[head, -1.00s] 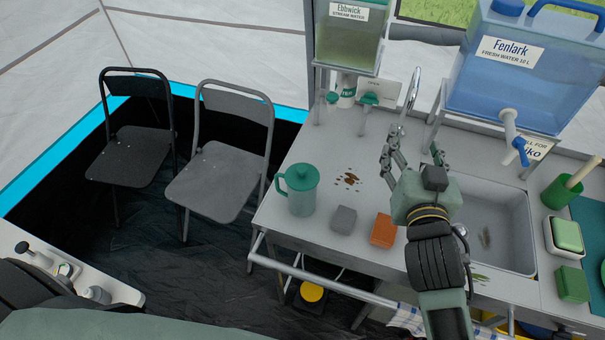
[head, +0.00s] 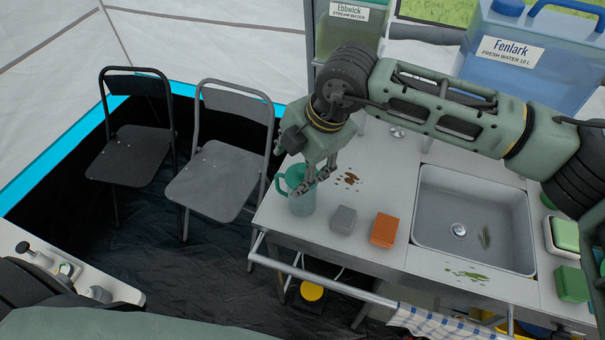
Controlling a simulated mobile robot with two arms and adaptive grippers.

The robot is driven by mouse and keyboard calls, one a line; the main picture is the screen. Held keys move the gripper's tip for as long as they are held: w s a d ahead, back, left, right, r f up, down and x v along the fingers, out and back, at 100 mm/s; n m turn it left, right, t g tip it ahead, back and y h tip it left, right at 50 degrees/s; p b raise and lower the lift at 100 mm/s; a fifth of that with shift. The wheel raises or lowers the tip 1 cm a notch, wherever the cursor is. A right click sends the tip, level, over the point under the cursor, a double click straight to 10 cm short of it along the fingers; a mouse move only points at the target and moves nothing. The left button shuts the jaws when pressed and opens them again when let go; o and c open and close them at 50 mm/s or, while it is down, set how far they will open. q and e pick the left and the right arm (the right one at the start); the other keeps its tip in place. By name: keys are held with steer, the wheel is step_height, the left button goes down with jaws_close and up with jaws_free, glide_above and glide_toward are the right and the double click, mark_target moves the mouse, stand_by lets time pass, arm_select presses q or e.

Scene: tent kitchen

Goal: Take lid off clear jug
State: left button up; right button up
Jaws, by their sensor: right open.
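The clear jug (head: 302,205) is a pale green see-through jug with a handle on its left side, upright near the left end of the metal counter. Its green lid (head: 294,178) is on top, partly hidden by my right gripper. My right gripper (head: 309,187) points down at the jug's top, its open fingers around or just beside the lid. I cannot tell whether they touch it. My left gripper is not in view.
A grey sponge (head: 343,219) and an orange block (head: 384,229) lie right of the jug. A sink (head: 470,205) is farther right. Water tanks (head: 520,60) stand behind. Two chairs (head: 225,160) are at left.

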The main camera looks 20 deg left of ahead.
mark_target(302, 173)
steer(key=shift+w+d+f+m+t+h, duration=0.1)
steer(key=shift+w+d+m+t+h, duration=0.35)
steer(key=shift+w+d, duration=0.75)
steer(key=shift+p+x, duration=0.6)
steer(key=shift+x, duration=0.35)
steer(key=p+x, duration=0.2)
steer(key=x, duration=0.1)
steer(key=p+x, duration=0.1)
steer(key=x, duration=0.1)
steer(key=shift+w+d, duration=0.15)
steer(key=shift+d, duration=0.2)
steer(key=shift+a+f, duration=0.1)
steer(key=shift+f, duration=0.15)
steer(key=c, duration=0.9)
